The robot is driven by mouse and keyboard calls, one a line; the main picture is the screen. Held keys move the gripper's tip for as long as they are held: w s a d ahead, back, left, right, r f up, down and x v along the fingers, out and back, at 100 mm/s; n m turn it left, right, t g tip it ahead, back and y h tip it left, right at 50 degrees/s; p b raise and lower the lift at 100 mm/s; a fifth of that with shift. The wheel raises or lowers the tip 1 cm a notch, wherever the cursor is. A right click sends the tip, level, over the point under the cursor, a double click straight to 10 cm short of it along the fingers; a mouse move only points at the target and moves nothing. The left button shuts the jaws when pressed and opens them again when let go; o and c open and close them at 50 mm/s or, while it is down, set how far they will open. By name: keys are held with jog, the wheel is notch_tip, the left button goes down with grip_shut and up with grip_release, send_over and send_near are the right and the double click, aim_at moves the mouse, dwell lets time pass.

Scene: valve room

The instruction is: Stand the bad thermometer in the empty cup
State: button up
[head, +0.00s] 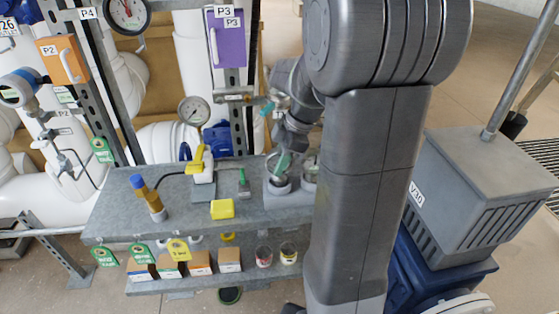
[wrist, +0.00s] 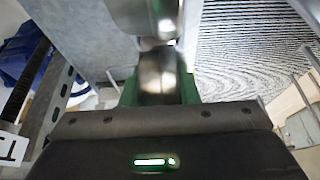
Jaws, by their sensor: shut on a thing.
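My gripper (head: 284,160) is at the right end of the grey bench, low over a grey cup (head: 279,187). In the wrist view its green-edged fingers (wrist: 158,88) are shut on a shiny metal piece, the thermometer (wrist: 153,72). The thermometer's dial and tip cannot be made out, and I cannot tell whether it is inside the cup's rim or just above it. A second cup (head: 309,177) stands close to the right, partly behind my arm. What it holds is not clear.
Boxes and cans (head: 264,256) fill the lower shelf. Pipes and posts stand behind. My arm hides the right side.

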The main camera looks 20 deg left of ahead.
jog(key=shift+f, duration=0.15)
jog(key=shift+f+b, duration=0.35)
jog(key=shift+b, duration=0.1)
dwell(0.3)
jog(key=o, duration=0.9)
jog(key=v, duration=1.4)
jog(key=shift+s+f, duration=0.1)
jog(key=shift+f, duration=0.05)
